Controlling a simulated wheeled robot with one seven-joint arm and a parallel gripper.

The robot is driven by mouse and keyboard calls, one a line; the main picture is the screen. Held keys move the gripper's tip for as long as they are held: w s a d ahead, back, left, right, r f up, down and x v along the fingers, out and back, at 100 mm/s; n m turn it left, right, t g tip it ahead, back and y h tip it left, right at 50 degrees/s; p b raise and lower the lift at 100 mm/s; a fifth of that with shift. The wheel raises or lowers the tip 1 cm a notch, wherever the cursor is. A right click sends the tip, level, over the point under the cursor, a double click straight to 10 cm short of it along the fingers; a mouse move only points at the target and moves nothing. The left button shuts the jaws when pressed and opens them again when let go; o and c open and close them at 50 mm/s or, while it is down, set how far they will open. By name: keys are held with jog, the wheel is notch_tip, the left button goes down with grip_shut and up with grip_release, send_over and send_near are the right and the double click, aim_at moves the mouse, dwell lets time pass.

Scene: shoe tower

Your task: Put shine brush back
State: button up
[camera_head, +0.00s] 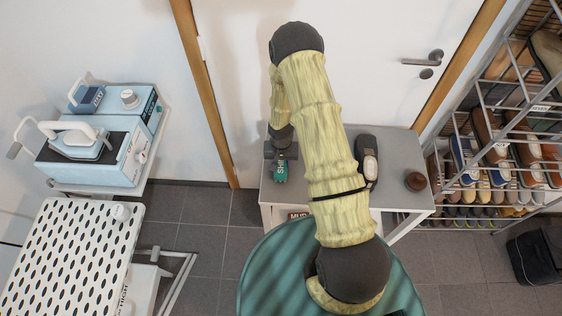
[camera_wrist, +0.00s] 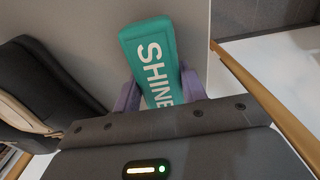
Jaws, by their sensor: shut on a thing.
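The shine brush (camera_head: 281,171) has a green back with white "SHINE" lettering. It is over the left part of the grey table (camera_head: 395,150); I cannot tell whether it touches the top. In the wrist view the brush (camera_wrist: 152,62) sits between two purple fingers, its far end pointing away. My gripper (camera_head: 280,158) is shut on it; in the wrist view my gripper (camera_wrist: 160,97) covers its near end. The brush's underside is hidden.
A brown round object (camera_head: 415,181) is on the table's right. A "MUD" label (camera_head: 298,215) shows at the front. A shoe rack (camera_head: 480,150) stands right.

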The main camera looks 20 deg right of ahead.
aim_at(281, 162)
jog(key=shift+f, duration=0.15)
jog(key=o, duration=0.9)
jog(key=shift+o, duration=0.2)
notch_tip(281, 162, up, 12)
jog(key=b, duration=0.1)
jog(key=shift+s+b, duration=0.15)
jog(key=shift+b, duration=0.2)
jog(key=shift+r, duration=0.2)
